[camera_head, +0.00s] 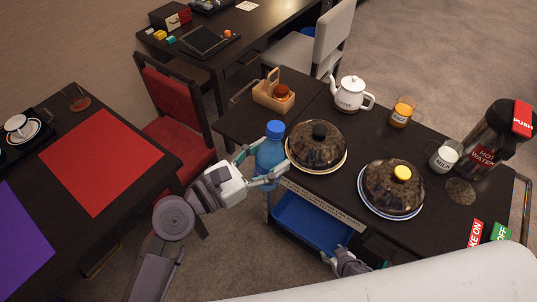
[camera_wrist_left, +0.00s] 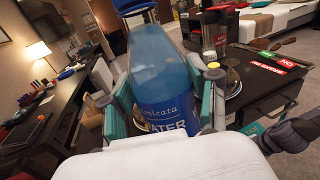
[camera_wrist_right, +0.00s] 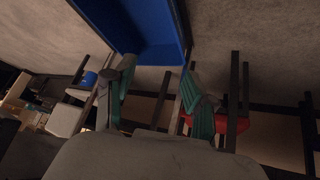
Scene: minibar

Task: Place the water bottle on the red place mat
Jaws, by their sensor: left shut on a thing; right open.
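The blue water bottle (camera_head: 269,158) is upright between the fingers of my left gripper (camera_head: 264,178), in front of the left end of the dark cart. The bottle's label also shows in the left wrist view (camera_wrist_left: 165,85), with the gripper's fingers on both sides of it. The red place mat (camera_head: 101,160) lies flat and empty on the dark table at the left, apart from the bottle. My right gripper (camera_wrist_right: 158,100) is open and empty, low by the cart's blue drawer or bin. In the head view it is partly hidden at the bottom.
The cart (camera_head: 345,135) carries two covered plates, a teapot (camera_head: 349,94), a juice glass (camera_head: 401,112), a milk jug (camera_head: 445,156) and a hot water dispenser (camera_head: 492,140). A red chair (camera_head: 172,110) stands between cart and table. A cup on a tray (camera_head: 20,127) and a purple mat (camera_head: 15,240) flank the red mat.

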